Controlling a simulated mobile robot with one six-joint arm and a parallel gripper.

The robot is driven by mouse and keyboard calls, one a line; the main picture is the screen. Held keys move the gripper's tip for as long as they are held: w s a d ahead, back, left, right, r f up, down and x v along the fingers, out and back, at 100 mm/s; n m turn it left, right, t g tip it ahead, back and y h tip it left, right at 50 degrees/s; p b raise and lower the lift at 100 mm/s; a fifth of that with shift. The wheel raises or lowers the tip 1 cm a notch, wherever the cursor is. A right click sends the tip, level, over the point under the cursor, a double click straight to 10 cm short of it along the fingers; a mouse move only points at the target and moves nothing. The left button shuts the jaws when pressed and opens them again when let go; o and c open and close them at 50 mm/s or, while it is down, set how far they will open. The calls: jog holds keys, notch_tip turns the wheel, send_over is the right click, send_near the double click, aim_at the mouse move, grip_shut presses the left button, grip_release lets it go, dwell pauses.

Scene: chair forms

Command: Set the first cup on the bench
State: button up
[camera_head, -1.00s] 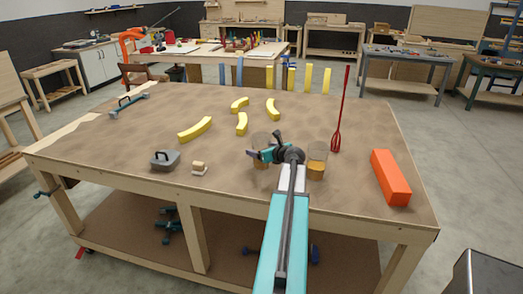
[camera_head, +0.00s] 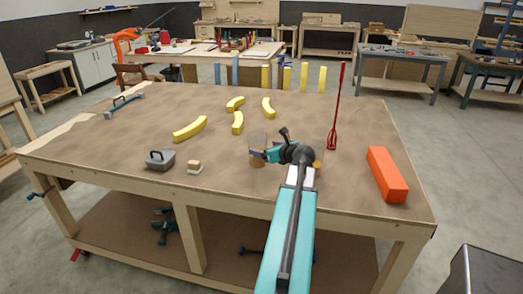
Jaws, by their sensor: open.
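Two clear cups with amber-brown contents stand on the large workbench (camera_head: 330,190). The left cup (camera_head: 258,160) is partly covered by the tip of my gripper (camera_head: 262,154). The right cup (camera_head: 318,163) is mostly hidden behind my wrist, with only its right edge showing. My gripper is open and points left, with its fingers at the left cup in the picture. I cannot tell whether the fingers are around this cup or only in front of it. The frames do not show which cup is the first.
A red whisk-like tool (camera_head: 333,125) stands upright behind the right cup. An orange block (camera_head: 386,175) lies at right. A grey box with a handle (camera_head: 160,159), a small wooden brush (camera_head: 194,167) and yellow curved pieces (camera_head: 190,129) lie left. The bench's front left is clear.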

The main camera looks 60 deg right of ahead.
jog(key=shift+b+v, duration=0.3)
jog(key=shift+v, duration=2.15)
jog(key=shift+r, duration=0.1)
